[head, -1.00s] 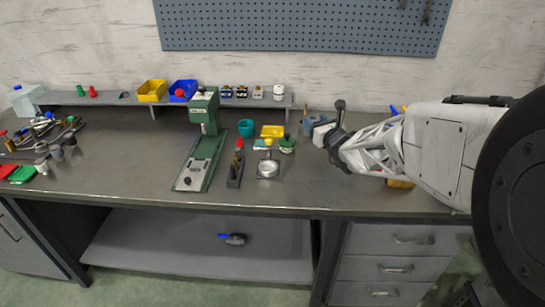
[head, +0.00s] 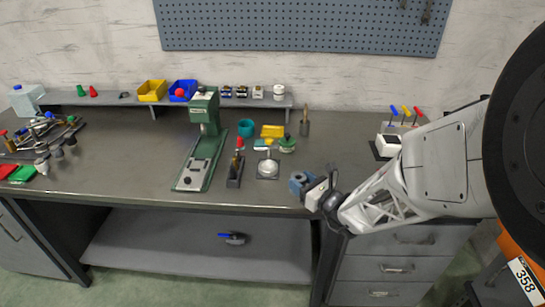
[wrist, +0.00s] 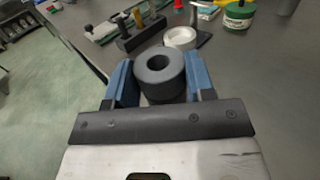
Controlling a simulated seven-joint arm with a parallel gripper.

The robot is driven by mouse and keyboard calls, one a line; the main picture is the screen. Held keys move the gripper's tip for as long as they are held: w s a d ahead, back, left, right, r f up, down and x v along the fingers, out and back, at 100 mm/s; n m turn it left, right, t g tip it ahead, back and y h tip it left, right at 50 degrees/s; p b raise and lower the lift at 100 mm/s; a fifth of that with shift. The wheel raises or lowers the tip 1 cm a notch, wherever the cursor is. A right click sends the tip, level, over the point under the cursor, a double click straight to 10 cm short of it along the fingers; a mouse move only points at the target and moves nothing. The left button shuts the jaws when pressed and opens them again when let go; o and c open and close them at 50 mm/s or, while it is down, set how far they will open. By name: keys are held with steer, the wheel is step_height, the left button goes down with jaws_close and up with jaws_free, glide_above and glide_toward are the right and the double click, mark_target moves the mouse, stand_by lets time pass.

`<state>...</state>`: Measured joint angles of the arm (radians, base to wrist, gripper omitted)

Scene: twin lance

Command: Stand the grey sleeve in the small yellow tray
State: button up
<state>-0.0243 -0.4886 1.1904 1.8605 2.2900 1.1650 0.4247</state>
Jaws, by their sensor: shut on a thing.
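The grey sleeve (wrist: 159,75), a thick dark ring with a round hole, is between the two blue fingers of my gripper (wrist: 160,82) in the wrist view. The fingers are shut on its sides, with the hole facing the camera. In the head view my gripper (head: 299,184) is over the front edge of the bench, right of centre; the sleeve is not clear there. A small yellow object (head: 272,131) lies farther back on the bench; I cannot tell whether it is the small yellow tray. My arm hides part of the bench at the right.
A white block (head: 388,145) and coloured-handled tools (head: 405,112) stand back right. Bench between dish and gripper is clear.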

steer(key=shift+w, duration=0.1)
steer(key=w+a, duration=0.1)
steer(key=w, duration=0.4)
steer(key=w+a+f, duration=0.1)
steer(key=w, duration=0.4)
steer(key=w+a, duration=0.1)
steer(key=w, duration=0.4)
steer(key=shift+w+a+f, duration=0.2)
steer(key=shift+w+f, duration=0.05)
steer(key=shift+f, duration=1.75)
steer(key=shift+f, duration=0.15)
steer(key=o, duration=1)
steer(key=shift+c, duration=0.2)
